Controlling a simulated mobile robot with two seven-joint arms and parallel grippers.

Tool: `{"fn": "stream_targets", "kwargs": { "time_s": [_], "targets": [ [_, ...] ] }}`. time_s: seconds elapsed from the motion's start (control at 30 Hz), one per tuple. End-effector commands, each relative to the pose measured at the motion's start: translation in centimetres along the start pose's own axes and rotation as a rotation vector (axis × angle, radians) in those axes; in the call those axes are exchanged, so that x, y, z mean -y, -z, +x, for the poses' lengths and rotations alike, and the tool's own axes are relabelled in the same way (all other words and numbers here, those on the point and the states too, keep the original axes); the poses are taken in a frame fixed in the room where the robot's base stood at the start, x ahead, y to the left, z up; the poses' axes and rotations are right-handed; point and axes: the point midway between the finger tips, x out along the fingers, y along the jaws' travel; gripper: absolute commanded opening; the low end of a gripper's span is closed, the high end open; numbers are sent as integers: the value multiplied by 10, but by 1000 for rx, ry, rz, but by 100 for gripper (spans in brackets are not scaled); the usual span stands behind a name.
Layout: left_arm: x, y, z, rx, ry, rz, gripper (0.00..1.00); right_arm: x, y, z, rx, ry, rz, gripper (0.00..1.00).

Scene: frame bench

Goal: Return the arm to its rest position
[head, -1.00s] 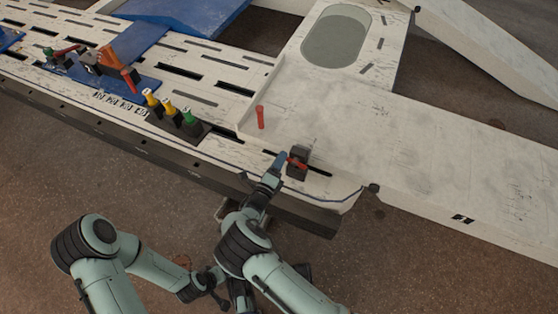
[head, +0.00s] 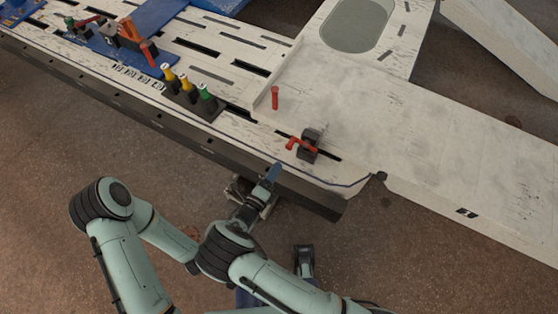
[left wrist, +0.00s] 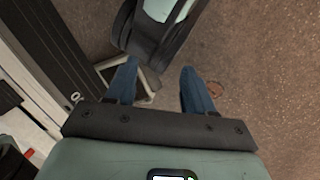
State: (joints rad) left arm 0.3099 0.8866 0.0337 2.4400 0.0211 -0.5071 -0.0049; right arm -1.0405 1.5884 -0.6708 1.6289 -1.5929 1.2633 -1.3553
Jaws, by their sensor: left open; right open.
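My right gripper (head: 272,173) shows in the head view with its blue fingertips just off the front edge of the bench (head: 345,181). It is open, nothing shows in it, and it is apart from the black clamp with a red handle (head: 309,147). That clamp stands on the bench near its front edge. My left gripper (left wrist: 158,88) is open and empty in the left wrist view, with its two blue fingers over the brown floor. In the head view I cannot make out the left fingers.
A red peg (head: 275,98) stands upright behind the clamp. Several yellow- and green-topped parts stand in a black holder (head: 207,113). A blue mat (head: 128,52) with tools lies at the left. The floor (head: 420,260) in front of the bench shows free room at right.

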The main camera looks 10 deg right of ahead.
Motion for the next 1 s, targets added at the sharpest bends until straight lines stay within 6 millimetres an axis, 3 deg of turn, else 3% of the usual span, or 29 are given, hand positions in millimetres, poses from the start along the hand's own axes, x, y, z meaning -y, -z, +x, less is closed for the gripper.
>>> {"fn": "stream_targets", "kwargs": {
  "time_s": [0.7,0.87,1.0],
  "targets": [
    [-1,-1,-3,4,0,0,53,3,-1,-6,0,0,0,53],
    [-10,-7,-34,20,-2,3,53,38,-13,-5,4,10,7,53],
    [-24,-17,-81,56,-3,6,53,91,-34,0,8,23,17,53]
  ]
}}
